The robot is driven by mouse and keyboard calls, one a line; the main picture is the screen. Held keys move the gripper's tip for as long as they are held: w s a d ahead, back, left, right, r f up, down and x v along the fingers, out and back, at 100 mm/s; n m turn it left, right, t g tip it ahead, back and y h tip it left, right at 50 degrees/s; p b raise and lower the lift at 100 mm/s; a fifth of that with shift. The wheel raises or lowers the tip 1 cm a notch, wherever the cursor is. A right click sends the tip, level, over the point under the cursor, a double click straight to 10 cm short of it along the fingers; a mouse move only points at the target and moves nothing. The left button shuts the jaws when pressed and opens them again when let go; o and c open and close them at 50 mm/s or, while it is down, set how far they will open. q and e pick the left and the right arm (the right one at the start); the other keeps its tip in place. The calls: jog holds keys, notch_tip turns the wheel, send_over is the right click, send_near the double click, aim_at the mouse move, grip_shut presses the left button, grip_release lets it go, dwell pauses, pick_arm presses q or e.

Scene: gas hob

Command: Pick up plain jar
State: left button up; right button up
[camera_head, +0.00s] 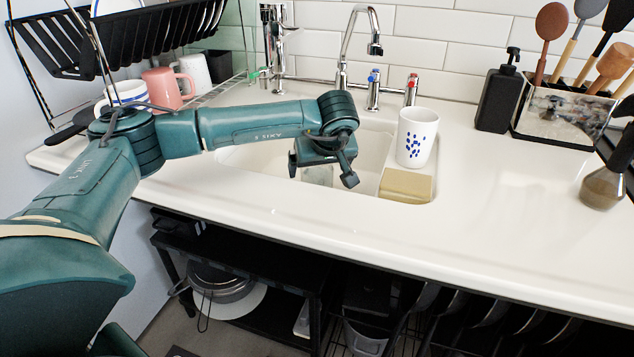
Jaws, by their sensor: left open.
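My left gripper (322,174) hangs over the sink, pointing down, with its two fingers apart and nothing seen between them. A pale greyish shape (318,176) shows in the sink just below and behind the fingers; I cannot tell whether it is a jar or part of the sink. No thing in view is clearly a plain jar. A white cup with blue dots (416,138) stands upright at the sink's right side, to the right of the gripper and apart from it. My right gripper is not in view.
A tan block (406,186) lies at the sink's right front. The tap (374,47) rises behind the sink. Mugs, one pink (168,92), stand under the dish rack at left. A black soap bottle (499,95) and utensil holder (556,112) stand right. The front-right counter (500,220) is clear.

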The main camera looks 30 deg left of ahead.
pick_arm(q)
jog(key=shift+x, duration=1.1)
jog(key=c, duration=1.3)
jog(key=shift+r, duration=0.2)
jog(key=shift+c, duration=0.7)
